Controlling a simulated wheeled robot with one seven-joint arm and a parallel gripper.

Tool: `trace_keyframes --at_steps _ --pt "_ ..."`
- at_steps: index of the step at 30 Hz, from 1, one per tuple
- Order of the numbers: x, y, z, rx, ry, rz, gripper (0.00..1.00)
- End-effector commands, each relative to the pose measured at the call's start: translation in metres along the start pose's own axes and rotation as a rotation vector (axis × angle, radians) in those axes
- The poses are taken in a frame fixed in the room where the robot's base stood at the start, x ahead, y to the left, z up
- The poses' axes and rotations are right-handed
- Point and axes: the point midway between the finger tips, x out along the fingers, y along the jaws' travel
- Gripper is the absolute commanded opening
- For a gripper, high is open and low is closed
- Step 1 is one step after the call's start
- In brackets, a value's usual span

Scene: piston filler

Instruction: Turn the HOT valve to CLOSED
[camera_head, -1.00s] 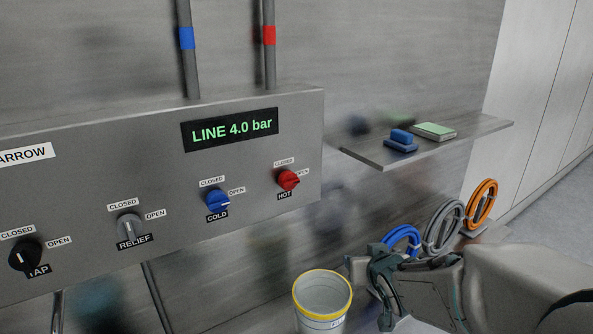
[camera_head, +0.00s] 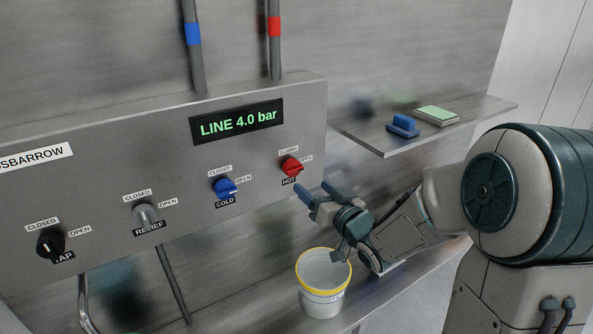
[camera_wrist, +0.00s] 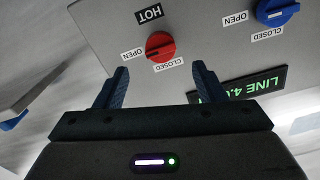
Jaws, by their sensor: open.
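The red HOT valve knob (camera_head: 291,166) is on the grey panel, at the right end of the valve row. It also shows in the wrist view (camera_wrist: 160,46), upside down, with its pointer mark toward the OPEN label (camera_wrist: 133,54). The CLOSED label (camera_wrist: 169,65) is beside it. My gripper (camera_head: 314,190) is open and empty, just below and right of the knob in the head view. In the wrist view the two fingers (camera_wrist: 160,72) point at the panel, the knob lying beyond and between their tips. They look apart from it.
The blue COLD valve (camera_head: 225,187) is left of HOT, then the RELIEF (camera_head: 145,215) and TAP (camera_head: 50,244) valves. The display (camera_head: 237,122) reads LINE 4.0 bar. A yellow-rimmed bucket (camera_head: 322,299) stands below my gripper. A shelf (camera_head: 455,126) juts out at right.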

Motion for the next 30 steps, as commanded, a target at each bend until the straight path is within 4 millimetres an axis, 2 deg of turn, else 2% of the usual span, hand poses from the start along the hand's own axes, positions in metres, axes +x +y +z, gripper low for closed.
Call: trace_keyframes --at_steps 6,12,18,27,28,30 --pt "0.043 -0.002 -0.002 0.003 -0.001 -0.003 0.64" --pt "0.072 -0.001 -0.001 0.001 -0.001 -0.001 0.64" --pt "0.086 -0.001 0.0 0.0 -0.001 0.0 0.64" --pt "0.088 0.0 0.0 -0.001 -0.001 0.001 0.64" --pt "0.088 0.0 0.0 -0.001 -0.001 0.001 0.61" --pt "0.088 0.0 0.0 -0.001 -0.001 0.001 0.42"
